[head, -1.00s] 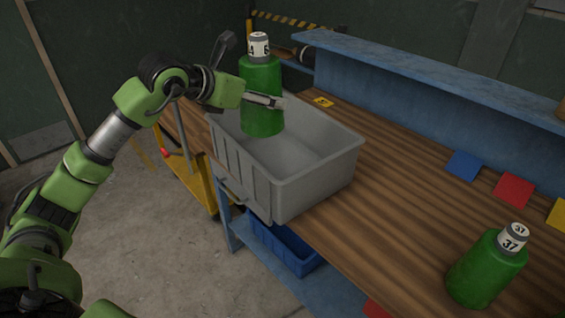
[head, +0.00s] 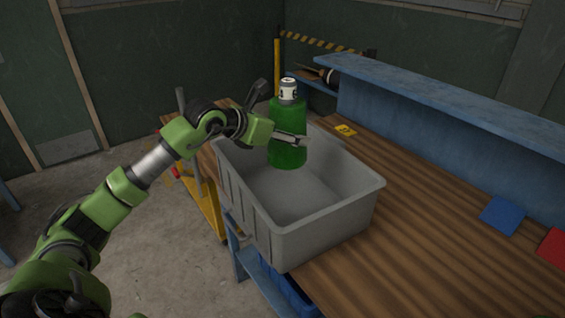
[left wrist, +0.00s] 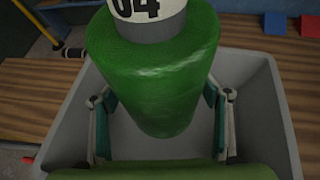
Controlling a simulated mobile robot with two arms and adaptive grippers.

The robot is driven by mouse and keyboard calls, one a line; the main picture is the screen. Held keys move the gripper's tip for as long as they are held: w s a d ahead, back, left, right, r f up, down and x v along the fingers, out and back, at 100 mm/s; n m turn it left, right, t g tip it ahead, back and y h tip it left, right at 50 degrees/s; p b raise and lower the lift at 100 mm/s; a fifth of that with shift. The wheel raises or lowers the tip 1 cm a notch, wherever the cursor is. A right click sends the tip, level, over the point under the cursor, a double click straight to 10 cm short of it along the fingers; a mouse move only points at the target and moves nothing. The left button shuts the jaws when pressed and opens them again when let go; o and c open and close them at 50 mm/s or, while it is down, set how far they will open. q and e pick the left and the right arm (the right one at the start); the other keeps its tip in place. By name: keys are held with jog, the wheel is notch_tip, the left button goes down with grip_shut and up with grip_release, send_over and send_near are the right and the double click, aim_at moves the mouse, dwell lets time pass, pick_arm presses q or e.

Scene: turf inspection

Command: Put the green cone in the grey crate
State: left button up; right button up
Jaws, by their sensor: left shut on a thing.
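A green cone (head: 287,135) with a white numbered label at its top is upright over the far part of the grey crate (head: 330,222). My left gripper (head: 300,141) is shut on this cone. In the left wrist view, the fingers of my left gripper (left wrist: 163,120) stand on both sides of the green cone (left wrist: 155,75), whose label reads 04. The walls of the grey crate (left wrist: 268,125) surround it below. The cone's lower end is inside the crate's outline; I cannot tell whether it touches the floor. My right gripper is not in view.
The crate stands on a wooden bench (head: 420,235) with a raised blue shelf (head: 430,100) behind. A yellow card (head: 345,130), a blue card (head: 503,215) and a red card (head: 553,248) lie on the bench. A yellow cart (head: 210,200) stands left of the bench.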

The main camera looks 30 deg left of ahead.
pick_arm(q)
jog(key=w+a+f+p, duration=0.2)
jog(key=w+a+f, duration=0.5)
jog(key=f, duration=0.4)
jog(key=shift+w+a+f, duration=0.15)
jog(key=shift+w+a, duration=0.25)
jog(key=shift+f, duration=0.1)
jog(key=shift+f+b, duration=0.3)
jog(key=shift+f, duration=0.25)
jog(key=o, duration=1.7)
jog(key=shift+s+f, duration=0.1)
jog(key=shift+o, duration=0.2)
